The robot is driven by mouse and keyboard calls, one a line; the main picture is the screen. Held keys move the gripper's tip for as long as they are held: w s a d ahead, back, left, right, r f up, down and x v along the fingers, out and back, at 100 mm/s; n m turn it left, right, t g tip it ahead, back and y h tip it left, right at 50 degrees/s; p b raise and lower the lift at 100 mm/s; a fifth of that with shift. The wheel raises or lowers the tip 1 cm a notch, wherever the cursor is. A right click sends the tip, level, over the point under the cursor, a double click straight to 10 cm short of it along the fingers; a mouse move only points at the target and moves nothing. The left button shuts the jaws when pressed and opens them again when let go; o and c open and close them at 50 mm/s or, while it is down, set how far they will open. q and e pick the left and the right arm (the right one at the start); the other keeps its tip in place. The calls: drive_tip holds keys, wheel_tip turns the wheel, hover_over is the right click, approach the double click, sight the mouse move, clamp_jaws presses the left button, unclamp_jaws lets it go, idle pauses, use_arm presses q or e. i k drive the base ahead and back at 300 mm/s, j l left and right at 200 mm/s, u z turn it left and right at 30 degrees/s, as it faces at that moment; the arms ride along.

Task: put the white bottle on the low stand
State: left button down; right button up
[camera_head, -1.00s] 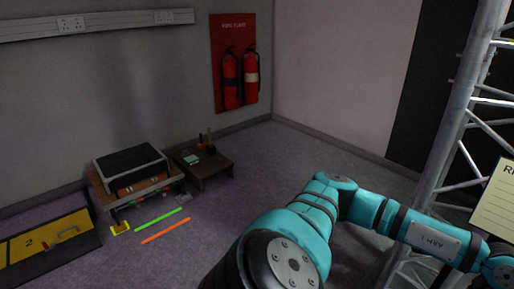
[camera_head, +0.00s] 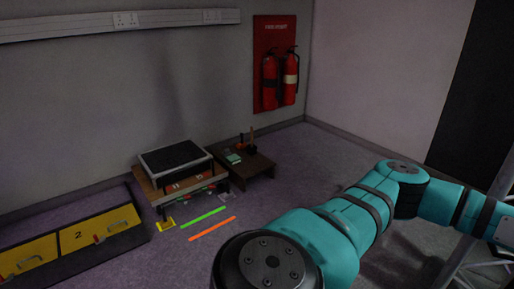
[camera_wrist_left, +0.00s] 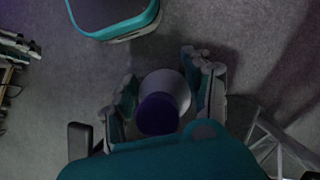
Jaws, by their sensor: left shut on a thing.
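My left gripper (camera_wrist_left: 160,76) shows in the left wrist view, with its fingers on both sides of a white bottle (camera_wrist_left: 174,84) with a dark purple end. It is shut on the bottle, which is seen end-on above the grey floor. In the head view, a low brown stand (camera_head: 262,170) stands on the floor by the back wall, well apart from the teal arm. Neither gripper nor the bottle shows in the head view. My right gripper is not in view.
Small items, including a pale green one (camera_head: 233,158), sit on the brown stand. Left of it is a black-topped rack (camera_head: 150,187). A yellow case (camera_head: 77,239) and green (camera_head: 203,217) and orange (camera_head: 212,229) strips lie nearer. Fire extinguishers (camera_head: 270,80) hang behind. Floor right of the stand is clear.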

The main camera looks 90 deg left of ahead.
sight(253, 165)
drive_tip(key=j+u, duration=0.2)
drive_tip(key=u, duration=1.9)
drive_tip(key=i+u, duration=0.4)
drive_tip(key=i, duration=2.15)
drive_tip(key=l, duration=0.1)
